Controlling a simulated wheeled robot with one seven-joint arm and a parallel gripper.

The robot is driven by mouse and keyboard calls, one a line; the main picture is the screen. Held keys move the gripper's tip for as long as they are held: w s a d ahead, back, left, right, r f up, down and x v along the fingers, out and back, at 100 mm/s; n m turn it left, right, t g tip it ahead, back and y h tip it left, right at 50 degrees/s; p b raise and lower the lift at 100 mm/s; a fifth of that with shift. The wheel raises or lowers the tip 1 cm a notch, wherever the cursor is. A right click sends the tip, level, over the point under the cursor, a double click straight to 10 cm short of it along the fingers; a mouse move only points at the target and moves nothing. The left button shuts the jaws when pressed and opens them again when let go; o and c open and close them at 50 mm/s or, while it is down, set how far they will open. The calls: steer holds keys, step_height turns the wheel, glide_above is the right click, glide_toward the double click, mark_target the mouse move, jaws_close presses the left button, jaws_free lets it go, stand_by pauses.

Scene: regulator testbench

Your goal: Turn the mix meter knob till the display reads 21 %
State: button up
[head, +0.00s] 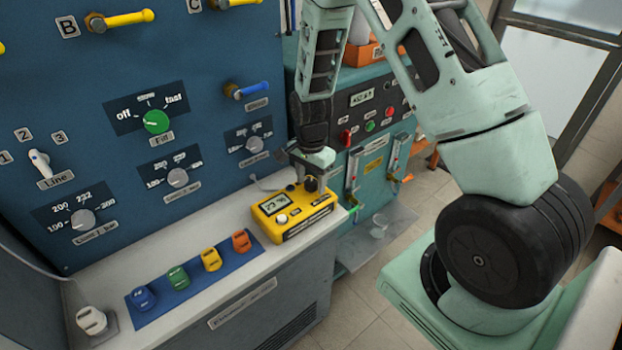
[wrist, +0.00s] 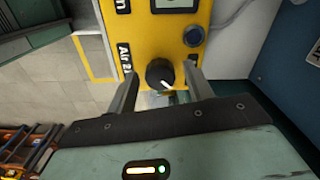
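The yellow mix meter (head: 293,210) sits on the right end of the light bench top. Its small display (head: 275,204) seems to read about 23 %, but the digits are small. Its round black knob (wrist: 160,74) has a white pointer line, which slants toward the lower right in the wrist view. My gripper (wrist: 160,72) is open, with one finger on each side of the knob and a visible gap at both sides. In the head view my gripper (head: 312,168) is over the meter's right end and partly hides the knob.
A blue strip (head: 148,313) with several coloured blocks lies left of the meter, and a white knob (head: 91,320) is at the far left. The blue panel (head: 100,110) with dials rises behind. A teal cabinet (head: 375,130) stands to the right.

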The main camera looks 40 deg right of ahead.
steer(key=c, duration=0.8)
steer(key=shift+o, duration=0.2)
steer(key=shift+n, duration=0.5)
steer(key=n, duration=0.3)
steer(key=shift+n, duration=0.4)
steer(key=n, duration=0.4)
steer(key=shift+d+n, duration=0.1)
steer(key=shift+n, duration=0.2)
steer(key=n, duration=0.4)
steer(key=shift+n+p, duration=0.3)
steer(key=shift+n, duration=1.8)
